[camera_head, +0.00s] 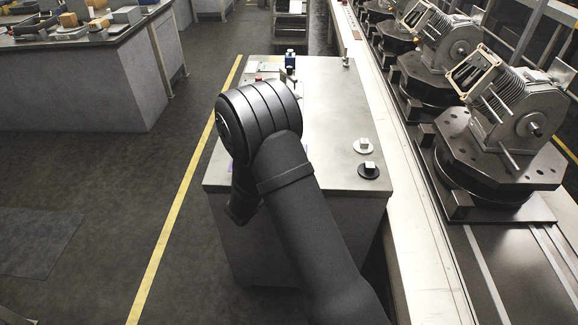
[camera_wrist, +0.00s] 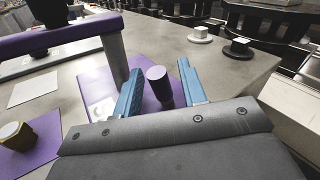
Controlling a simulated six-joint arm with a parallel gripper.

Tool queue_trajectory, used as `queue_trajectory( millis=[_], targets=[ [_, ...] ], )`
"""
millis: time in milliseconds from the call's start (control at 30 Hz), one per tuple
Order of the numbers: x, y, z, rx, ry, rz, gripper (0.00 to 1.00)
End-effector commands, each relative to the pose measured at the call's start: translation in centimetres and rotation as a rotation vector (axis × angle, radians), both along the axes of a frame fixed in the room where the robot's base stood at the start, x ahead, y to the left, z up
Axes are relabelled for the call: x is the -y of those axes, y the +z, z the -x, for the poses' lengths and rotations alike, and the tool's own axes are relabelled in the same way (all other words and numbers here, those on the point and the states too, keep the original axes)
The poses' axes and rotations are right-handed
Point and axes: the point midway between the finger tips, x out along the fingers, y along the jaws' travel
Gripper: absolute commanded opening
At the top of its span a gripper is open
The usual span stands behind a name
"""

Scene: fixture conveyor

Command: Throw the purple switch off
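The cylinder's lower end is partly hidden behind my gripper body. In the head view my arm hides the gripper and nearly all of the switch; only a sliver of purple shows beside the arm.
A purple bar (camera_wrist: 60,36) on a grey post (camera_wrist: 116,60) rises close left of my fingers. A white-topped knob (camera_head: 363,146) and a black-based one (camera_head: 369,170) stand at the grey bench's (camera_head: 328,120) right edge. A conveyor with machine fixtures (camera_head: 500,110) runs to the right.

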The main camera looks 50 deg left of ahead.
Motion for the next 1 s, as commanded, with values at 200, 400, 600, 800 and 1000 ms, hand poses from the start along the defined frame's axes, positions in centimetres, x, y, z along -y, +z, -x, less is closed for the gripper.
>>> queue_trajectory(
  millis=[200,400,600,800,1000],
  targets=[
    [0.0,0.0,-0.01,0.0,0.0,0.0,0.36],
    [0.0,0.01,0.01,0.0,0.0,0.0,0.0],
    [0.02,0.04,-0.01,-0.005,0.0,-0.007,0.0],
    [0.19,0.21,-0.23,-0.052,0.0,-0.055,0.0],
    [0.62,0.31,-0.63,-0.145,-0.001,-0.148,0.0]
  ],
)
